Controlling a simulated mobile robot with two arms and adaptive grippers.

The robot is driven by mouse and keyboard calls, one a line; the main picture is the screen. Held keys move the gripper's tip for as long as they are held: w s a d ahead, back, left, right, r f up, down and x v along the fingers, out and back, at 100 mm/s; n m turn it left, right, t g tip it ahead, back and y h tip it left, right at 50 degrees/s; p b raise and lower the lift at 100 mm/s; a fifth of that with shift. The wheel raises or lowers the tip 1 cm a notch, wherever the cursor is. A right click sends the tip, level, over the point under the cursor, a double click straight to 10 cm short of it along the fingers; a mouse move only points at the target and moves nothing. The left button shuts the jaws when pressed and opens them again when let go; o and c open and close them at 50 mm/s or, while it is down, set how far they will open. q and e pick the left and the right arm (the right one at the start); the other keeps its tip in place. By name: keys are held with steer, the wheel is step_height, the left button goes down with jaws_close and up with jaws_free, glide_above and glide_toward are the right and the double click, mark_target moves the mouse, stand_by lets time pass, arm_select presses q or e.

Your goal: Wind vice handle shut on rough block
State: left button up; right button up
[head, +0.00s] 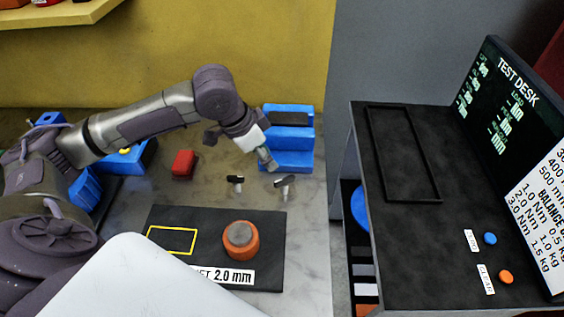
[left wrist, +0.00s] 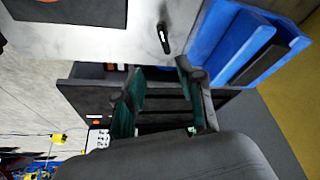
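I cannot pick out the vice, its handle or the rough block for certain. A blue body (head: 143,155) with a yellow spot stands at the back left, partly hidden by my left arm; I cannot tell if it is the vice. My left gripper (head: 268,160) hangs in front of a blue stepped stand (head: 290,161) at the back of the bench. In the left wrist view its fingers (left wrist: 160,85) are apart with nothing between them. The stand also shows at the right there (left wrist: 225,40). My right gripper is not in view.
Two small dark-topped tools (head: 236,183) (head: 284,183) stand on the bench near a red block (head: 184,164). A black mat (head: 270,225) bears an orange cup-like piece (head: 240,246) and a yellow outline. The test desk (head: 385,220) stands right, across a gap.

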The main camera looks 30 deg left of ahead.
mark_target(284, 179)
arm_select(q)
steer(key=x, duration=0.4)
steer(key=p+x, duration=0.1)
steer(key=x, duration=0.7)
steer(key=shift+w+a+f, duration=0.15)
steer(key=shift+w+a, duration=0.1)
steer(key=shift+w, duration=0.05)
jaws_close()
